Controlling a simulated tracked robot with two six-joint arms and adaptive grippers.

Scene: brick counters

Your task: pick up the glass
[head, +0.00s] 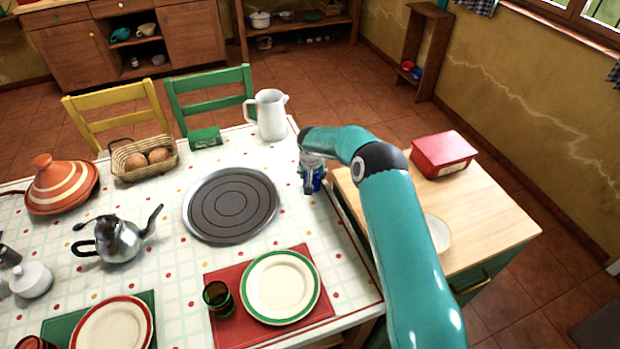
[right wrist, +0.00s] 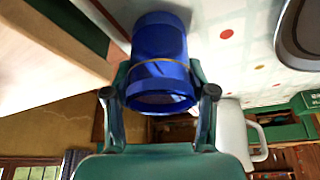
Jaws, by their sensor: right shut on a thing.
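A blue glass (right wrist: 158,42) with a thin gold band sits between the two fingers of my right gripper (right wrist: 160,92) in the right wrist view. The gripper is shut on it, one finger on each side. In the head view the blue glass (head: 315,182) shows partly behind my right gripper (head: 311,176), at the right edge of the dotted tablecloth. I cannot tell whether its base touches the table. My left gripper is not in view.
A white pitcher (head: 271,115) stands behind the blue glass; a round grey hot plate (head: 231,205) lies to its left. A plate with a green rim (head: 280,288) is in front. A wooden side counter (head: 485,225) bears a red box (head: 442,156).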

